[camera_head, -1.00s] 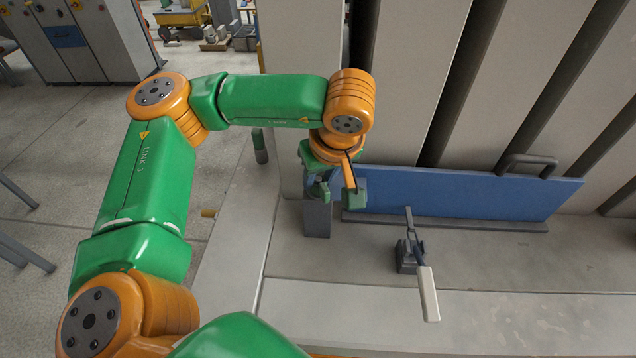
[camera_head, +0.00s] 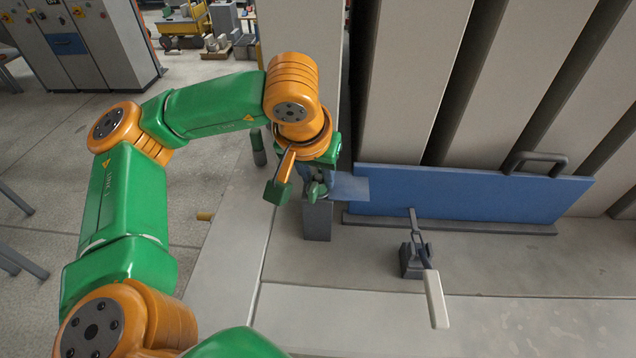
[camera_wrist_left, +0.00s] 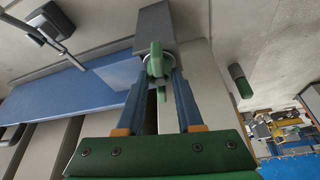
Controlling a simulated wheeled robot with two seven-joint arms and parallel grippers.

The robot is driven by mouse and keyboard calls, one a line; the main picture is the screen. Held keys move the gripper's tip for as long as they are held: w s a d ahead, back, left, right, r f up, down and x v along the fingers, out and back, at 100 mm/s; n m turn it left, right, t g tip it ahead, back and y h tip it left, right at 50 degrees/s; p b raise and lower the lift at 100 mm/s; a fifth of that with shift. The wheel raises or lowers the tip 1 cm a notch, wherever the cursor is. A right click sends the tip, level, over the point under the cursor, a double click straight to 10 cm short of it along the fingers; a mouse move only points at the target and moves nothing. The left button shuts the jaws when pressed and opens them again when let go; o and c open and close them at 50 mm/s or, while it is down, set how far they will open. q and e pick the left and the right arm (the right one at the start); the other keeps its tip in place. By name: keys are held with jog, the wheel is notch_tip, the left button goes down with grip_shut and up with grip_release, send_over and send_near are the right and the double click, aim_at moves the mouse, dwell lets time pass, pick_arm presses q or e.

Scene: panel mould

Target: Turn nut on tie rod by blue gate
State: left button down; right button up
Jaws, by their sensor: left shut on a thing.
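The blue gate (camera_head: 460,195) stands on edge against the grey ribs, with a dark handle on top. A grey block (camera_head: 317,222) stands at its left end, and a green winged nut (camera_head: 316,192) shows above it. My left gripper (camera_head: 312,182) points down over the block, partly hidden by my own wrist. In the left wrist view, its two blue-grey fingers close on the green nut (camera_wrist_left: 157,62), in front of the grey block (camera_wrist_left: 154,25). The blue gate (camera_wrist_left: 65,97) lies to the left there. The tie rod itself is mostly hidden. My right gripper is not in view.
A toggle clamp (camera_head: 412,258) with a long pale handle stands on the bed in front of the gate. A dark green-capped cylinder (camera_head: 258,148) stands left of the ribs.

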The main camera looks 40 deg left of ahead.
aim_at(313, 188)
pick_arm(q)
jog(key=shift+c, duration=2.4)
grip_release()
jog(key=shift+d, duration=0.1)
jog(key=v, duration=0.7)
jog(key=shift+r, duration=0.15)
